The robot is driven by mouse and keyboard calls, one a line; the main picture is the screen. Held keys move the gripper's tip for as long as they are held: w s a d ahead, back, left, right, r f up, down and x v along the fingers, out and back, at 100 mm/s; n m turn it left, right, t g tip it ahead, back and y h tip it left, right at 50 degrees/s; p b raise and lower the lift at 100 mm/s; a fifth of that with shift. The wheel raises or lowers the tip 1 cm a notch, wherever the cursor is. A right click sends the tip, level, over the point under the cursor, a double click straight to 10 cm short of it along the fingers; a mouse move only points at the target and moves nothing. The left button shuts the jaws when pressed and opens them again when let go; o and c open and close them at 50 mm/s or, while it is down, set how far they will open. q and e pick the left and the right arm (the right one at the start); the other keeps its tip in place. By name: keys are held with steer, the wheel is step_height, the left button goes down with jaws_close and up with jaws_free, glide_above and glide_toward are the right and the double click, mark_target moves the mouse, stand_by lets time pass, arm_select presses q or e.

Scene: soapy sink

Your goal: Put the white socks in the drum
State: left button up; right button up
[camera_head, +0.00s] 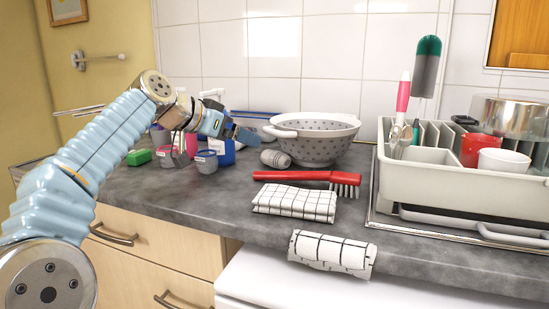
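My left arm reaches in from the left, and its gripper (243,134) is above the back of the counter, near the bottles and the colander. Its fingers are seen from the side, so I cannot tell whether they are open or shut. My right gripper is not in view. I see no white socks that I can make out and no drum. A white surface (290,287) below the counter's front edge may be the top of an appliance; its front is out of view.
On the grey counter (215,205) are a folded checked cloth (295,202), a red brush (300,176), a colander (320,140), small cups (206,161) and a green sponge (139,157). Another checked cloth (332,253) hangs over the front edge. A dish rack (450,190) stands right.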

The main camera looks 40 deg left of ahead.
arm_select(q)
glide_toward(272, 152)
steer(key=x, duration=0.3)
steer(key=shift+w+d+f, duration=0.1)
steer(key=shift+w+d, duration=0.15)
steer(key=shift+w, duration=0.05)
steer(key=x, duration=0.5)
steer(key=shift+a+f+p, duration=0.1)
steer(key=shift+a+p, duration=0.05)
steer(key=shift+p, duration=0.25)
steer(key=c, duration=0.9)
steer(key=shift+o, duration=0.2)
steer(key=v, duration=1.6)
